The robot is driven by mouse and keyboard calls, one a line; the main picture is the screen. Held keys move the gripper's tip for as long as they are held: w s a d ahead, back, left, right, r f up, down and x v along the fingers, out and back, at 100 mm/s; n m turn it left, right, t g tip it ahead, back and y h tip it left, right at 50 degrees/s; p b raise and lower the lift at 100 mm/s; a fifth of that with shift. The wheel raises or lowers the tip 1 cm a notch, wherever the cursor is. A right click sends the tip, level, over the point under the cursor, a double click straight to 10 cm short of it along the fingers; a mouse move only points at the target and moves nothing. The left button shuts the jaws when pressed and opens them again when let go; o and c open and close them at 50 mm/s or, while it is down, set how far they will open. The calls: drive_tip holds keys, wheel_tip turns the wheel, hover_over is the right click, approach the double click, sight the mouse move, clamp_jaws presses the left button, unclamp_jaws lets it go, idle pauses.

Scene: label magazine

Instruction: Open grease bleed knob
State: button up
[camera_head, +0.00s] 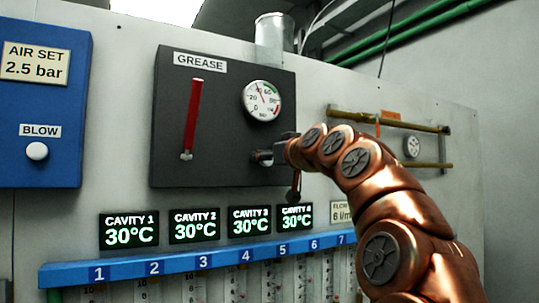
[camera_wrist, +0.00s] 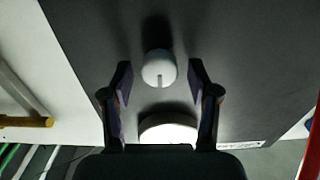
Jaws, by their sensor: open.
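The grease bleed knob (camera_wrist: 159,68) is a round, pale grey knob with a dark line from its centre toward the gauge side. It stands out from the dark GREASE panel (camera_head: 222,96). In the head view the knob (camera_head: 263,157) shows below the gauge, partly hidden by my gripper (camera_head: 278,152). In the wrist view my gripper (camera_wrist: 160,72) is open, one finger on each side of the knob. Gaps show between the knob and both fingers. Whether the fingertips reach its full depth I cannot tell.
The round pressure gauge (camera_head: 262,101) sits just above the knob. A red lever or sight tube (camera_head: 193,115) is on the panel's left. Brass pipes (camera_head: 390,120) run to the right. A blue numbered rail (camera_head: 200,262) and cavity displays (camera_head: 194,226) lie below.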

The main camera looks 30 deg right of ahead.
drive_tip(key=shift+w, duration=0.2)
drive_tip(key=shift+f, duration=0.1)
drive_tip(key=c, duration=1.1)
drive_tip(key=shift+m, duration=0.3)
drive_tip(key=shift+d+f+m+p, duration=0.1)
drive_tip(key=shift+m+p, duration=2.3)
drive_tip(key=shift+m, duration=1.9)
drive_tip(key=shift+d+m+p, duration=0.1)
drive_tip(key=shift+m+p, duration=2.3)
drive_tip(key=shift+m, duration=1.9)
